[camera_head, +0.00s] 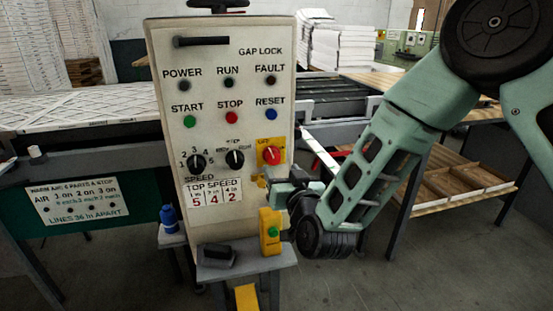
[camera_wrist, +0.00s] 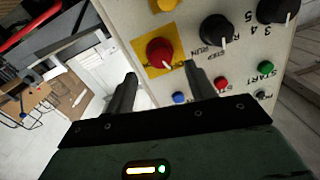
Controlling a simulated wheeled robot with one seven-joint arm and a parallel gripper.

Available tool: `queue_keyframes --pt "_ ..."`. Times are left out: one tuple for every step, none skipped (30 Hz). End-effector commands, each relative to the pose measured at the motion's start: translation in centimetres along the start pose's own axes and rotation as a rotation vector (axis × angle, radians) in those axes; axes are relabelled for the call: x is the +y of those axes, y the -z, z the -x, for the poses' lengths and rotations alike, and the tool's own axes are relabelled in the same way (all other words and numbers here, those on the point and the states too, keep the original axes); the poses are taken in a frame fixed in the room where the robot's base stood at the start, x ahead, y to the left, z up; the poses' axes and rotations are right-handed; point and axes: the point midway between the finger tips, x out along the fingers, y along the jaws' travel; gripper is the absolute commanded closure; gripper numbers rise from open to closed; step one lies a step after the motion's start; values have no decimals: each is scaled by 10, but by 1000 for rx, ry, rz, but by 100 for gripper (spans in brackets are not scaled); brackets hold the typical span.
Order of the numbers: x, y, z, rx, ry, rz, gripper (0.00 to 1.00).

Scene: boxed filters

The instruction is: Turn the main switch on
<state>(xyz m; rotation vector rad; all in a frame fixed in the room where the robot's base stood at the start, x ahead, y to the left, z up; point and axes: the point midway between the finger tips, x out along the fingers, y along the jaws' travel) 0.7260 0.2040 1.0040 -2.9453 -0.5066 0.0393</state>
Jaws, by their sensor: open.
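The main switch (camera_head: 270,153) is a red rotary knob on a yellow plate, at the right of the light control panel (camera_head: 222,60). The word OFF is printed above it in the head view. In the wrist view the red knob (camera_wrist: 160,52) has a pale pointer line and sits just beyond the fingertips, roughly between them in the picture. My gripper (camera_head: 268,183) is just below the switch in the head view. In the wrist view my gripper (camera_wrist: 160,72) is open and empty, its two dark fingers apart. No contact with the knob shows.
Two black selector knobs (camera_head: 196,162) (camera_head: 235,160) sit left of the switch. START, STOP and RESET (camera_head: 270,114) buttons are above. A yellow box with a green button (camera_head: 270,232) stands below on a small shelf (camera_head: 245,258). A wooden table (camera_head: 465,190) stands right.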

Motion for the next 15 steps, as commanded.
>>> queue_keyframes --pt "0 2 -11 2 -2 -2 45" --pt "0 1 -16 0 -3 -2 45" --pt "1 1 -23 1 -3 -2 45" --pt "1 2 -27 2 -3 -2 45" --pt "0 1 -32 1 -2 -2 45" --pt "0 1 -37 1 -2 -2 45" --pt "0 1 -40 1 -2 -1 45" --pt "0 1 -43 1 -1 -1 45" --pt "0 1 -46 0 -1 0 45" --pt "0 1 -48 0 -1 0 45" --pt "0 0 -50 0 -1 0 45" --pt "1 0 -51 0 -1 0 45" --pt "1 0 -52 1 -1 0 45" --pt "1 0 -53 0 -1 0 45" --pt "1 0 -53 0 -1 0 45"
